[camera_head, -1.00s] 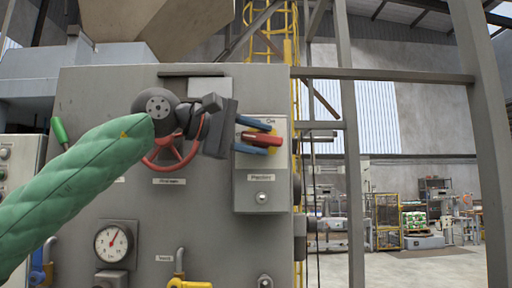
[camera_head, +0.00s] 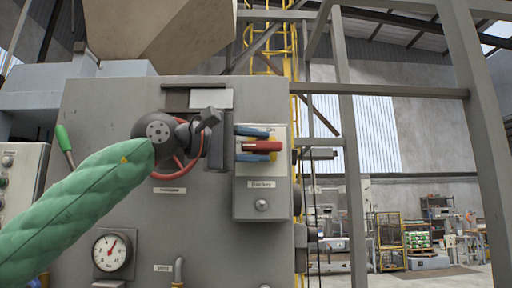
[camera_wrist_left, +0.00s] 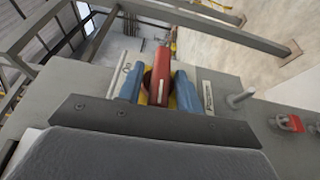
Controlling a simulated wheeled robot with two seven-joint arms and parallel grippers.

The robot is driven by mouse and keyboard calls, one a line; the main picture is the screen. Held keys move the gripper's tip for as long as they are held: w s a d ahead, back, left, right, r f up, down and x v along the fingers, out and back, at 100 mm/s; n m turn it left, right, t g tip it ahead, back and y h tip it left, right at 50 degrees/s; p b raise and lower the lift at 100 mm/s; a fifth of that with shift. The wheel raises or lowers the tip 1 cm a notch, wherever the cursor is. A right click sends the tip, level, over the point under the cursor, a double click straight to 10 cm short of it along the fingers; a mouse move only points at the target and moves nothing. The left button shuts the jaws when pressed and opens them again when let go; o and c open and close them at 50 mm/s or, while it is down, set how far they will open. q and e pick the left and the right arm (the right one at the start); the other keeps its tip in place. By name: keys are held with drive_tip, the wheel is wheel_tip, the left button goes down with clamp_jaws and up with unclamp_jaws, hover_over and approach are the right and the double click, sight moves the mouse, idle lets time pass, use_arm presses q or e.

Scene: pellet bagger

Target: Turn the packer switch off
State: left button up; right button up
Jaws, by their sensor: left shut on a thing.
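The packer switch has a red handle (camera_head: 263,146) on a pale plate on a grey box (camera_head: 262,205) labelled "Packer". The handle lies about level, pointing right. My left gripper (camera_head: 257,146) has its blue fingers above and below the handle and is shut on it. In the left wrist view, the red handle (camera_wrist_left: 160,78) stands between the two blue fingers (camera_wrist_left: 158,92). A yellow part shows behind it. The switch's pivot is mostly hidden by the fingers. My right gripper is not in view.
A grey machine panel (camera_head: 215,235) carries a red handwheel (camera_head: 163,177) behind my wrist, a pressure gauge (camera_head: 113,253) and a green-handled lever (camera_head: 64,138). A steel post (camera_head: 352,190) stands right of the panel. Open hall floor lies beyond.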

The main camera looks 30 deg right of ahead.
use_arm(q)
drive_tip(key=o, duration=0.6)
drive_tip(key=shift+w, duration=0.15)
drive_tip(key=shift+a, duration=0.15)
drive_tip(key=w+a, duration=0.1)
drive_tip(key=a, duration=0.6)
drive_tip(key=shift+a+b, duration=0.25)
drive_tip(key=shift+b, duration=0.05)
drive_tip(key=shift+w+f, duration=0.15)
